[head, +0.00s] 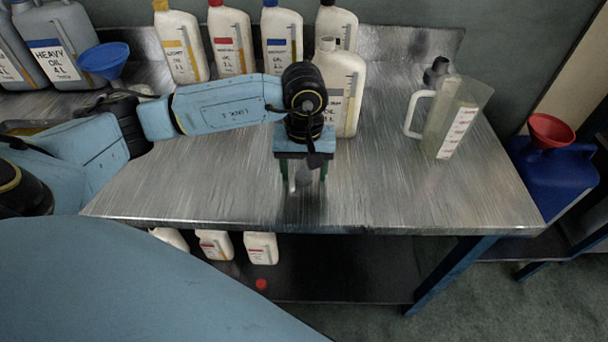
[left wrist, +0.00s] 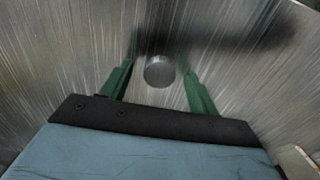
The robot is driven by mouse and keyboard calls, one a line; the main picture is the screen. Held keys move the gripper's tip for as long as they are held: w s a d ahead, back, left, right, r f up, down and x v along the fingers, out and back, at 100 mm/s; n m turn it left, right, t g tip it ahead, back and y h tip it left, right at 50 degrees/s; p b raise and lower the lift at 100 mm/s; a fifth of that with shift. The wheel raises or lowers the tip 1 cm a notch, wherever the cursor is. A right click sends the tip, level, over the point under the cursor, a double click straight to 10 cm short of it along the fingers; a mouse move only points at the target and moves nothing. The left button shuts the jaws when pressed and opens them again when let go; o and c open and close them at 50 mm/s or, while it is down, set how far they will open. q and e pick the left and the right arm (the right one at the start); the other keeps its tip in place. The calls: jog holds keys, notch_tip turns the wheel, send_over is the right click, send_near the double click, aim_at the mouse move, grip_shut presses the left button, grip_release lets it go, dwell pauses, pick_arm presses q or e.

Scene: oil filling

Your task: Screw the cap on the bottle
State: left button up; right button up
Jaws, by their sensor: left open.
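My left gripper (head: 304,178) points down over the metal table, its two green fingers apart. A small round grey cap (left wrist: 159,71) shows between the fingers in the left wrist view, with a gap on either side. In the head view the grey cap (head: 302,177) is a small blurred shape between the fingers. Whether it touches the table is unclear. A white bottle (head: 350,110) stands upright just behind my gripper. Its neck (head: 327,45) looks bare, and my wrist hides part of its left side and label. My right gripper is not in view.
Several white oil bottles (head: 232,45) stand along the back of the table (head: 420,200). A clear measuring jug (head: 460,110) stands at the right. A blue funnel (head: 105,60) is at the left, and a red funnel (head: 550,130) sits on a blue can. The front right tabletop is clear.

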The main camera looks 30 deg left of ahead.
aim_at(304, 175)
pick_arm(q)
jog(key=shift+c, duration=0.2)
jog(key=c, duration=1)
jog(key=shift+c, duration=0.2)
